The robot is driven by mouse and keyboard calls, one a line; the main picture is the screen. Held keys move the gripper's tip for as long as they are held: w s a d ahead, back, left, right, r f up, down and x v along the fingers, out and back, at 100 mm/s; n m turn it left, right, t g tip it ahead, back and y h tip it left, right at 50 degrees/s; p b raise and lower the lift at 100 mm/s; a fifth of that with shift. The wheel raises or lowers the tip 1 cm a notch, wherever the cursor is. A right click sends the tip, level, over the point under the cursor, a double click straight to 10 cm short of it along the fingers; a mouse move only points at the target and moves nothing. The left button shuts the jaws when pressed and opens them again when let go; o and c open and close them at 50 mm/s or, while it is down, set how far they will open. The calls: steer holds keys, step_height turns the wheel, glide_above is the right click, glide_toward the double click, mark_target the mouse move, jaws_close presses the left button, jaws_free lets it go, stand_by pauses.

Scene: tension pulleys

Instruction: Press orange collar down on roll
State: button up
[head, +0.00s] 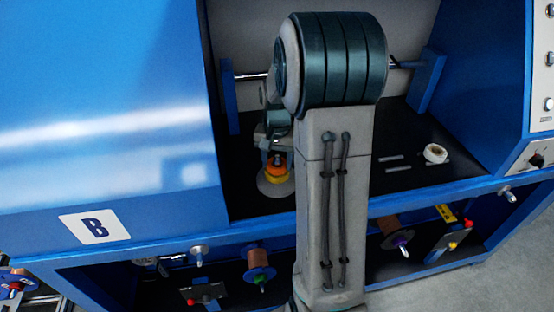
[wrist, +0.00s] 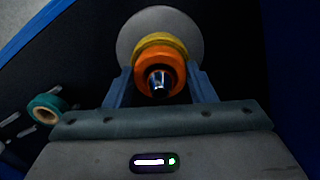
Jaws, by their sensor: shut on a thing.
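The orange collar (wrist: 172,68) sits around a shiny metal spindle tip (wrist: 159,82) in the wrist view. A yellow roll (wrist: 160,41) shows directly behind the collar, over a wide grey disc (wrist: 133,32). My gripper (wrist: 160,85) has one blue finger on each side of the collar and is shut on it. In the head view the orange collar (head: 279,171) is low under my gripper (head: 276,156), above the pale disc (head: 269,189) on the dark floor. My arm hides part of this area. Whether the collar is fully seated against the roll cannot be told.
A horizontal metal bar (head: 405,64) crosses the bay behind my arm. Blue walls (head: 100,110) bound the bay. Spools (head: 258,262) hang below.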

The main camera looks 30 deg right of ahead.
steer(key=shift+f, duration=0.1)
stand_by(0.3)
steer(key=o, duration=1.1)
steer(key=shift+c, duration=0.2)
step_height(320, 180, up, 14)
steer(key=shift+b, duration=0.3)
steer(key=s+a+f+n+t, duration=0.1)
steer(key=s+a+f+n, duration=0.1)
steer(key=s+a+n, duration=0.2)
steer(key=s+a+f+n+t, duration=0.2)
steer(key=s+a, duration=0.7)
steer(key=s, duration=0.6)
steer(key=shift+a+f+n, duration=0.35)
steer(key=shift+f+n, duration=0.05)
steer(key=shift+n, duration=0.5)
